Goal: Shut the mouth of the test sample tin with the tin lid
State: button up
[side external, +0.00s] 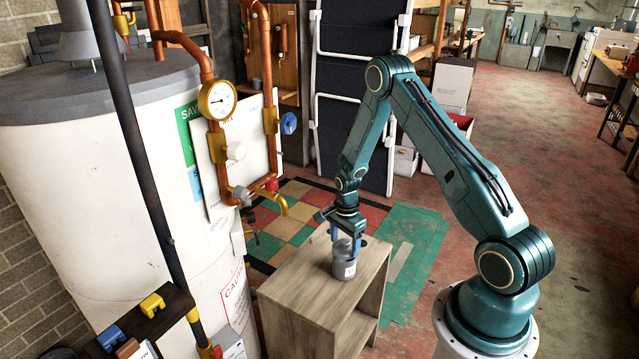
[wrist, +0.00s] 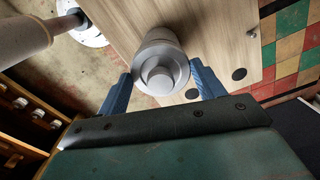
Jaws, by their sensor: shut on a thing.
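The test sample tin (side external: 344,269) is a grey cylinder with a pale label, upright on top of a wooden stand. The tin lid (side external: 343,246) is a lighter grey round piece at the tin's mouth. In the wrist view the lid (wrist: 160,74) shows as a metallic disc with a round knob, in line with the tin below it. My gripper (side external: 347,240) points down over the tin, its blue fingers shut on the lid from both sides. In the wrist view my gripper (wrist: 162,84) has one finger at each side. I cannot tell whether the lid is fully seated.
The wooden stand (side external: 302,290) has bare room around the tin. A large white tank (side external: 120,180) with copper pipes and a yellow tap (side external: 275,197) stands to the left. A small shelf (side external: 140,325) holds items at the front left.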

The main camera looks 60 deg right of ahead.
jog(key=shift+f, duration=1.05)
dwell(1.1)
jog(key=o, duration=1.1)
jog(key=shift+o, duration=0.2)
jog(key=shift+r, duration=0.15)
notch_tip(320, 180, up, 14)
jog(key=shift+f, duration=0.25)
jog(key=shift+r, duration=0.15)
notch_tip(320, 180, up, 4)
jog(key=shift+f, duration=0.15)
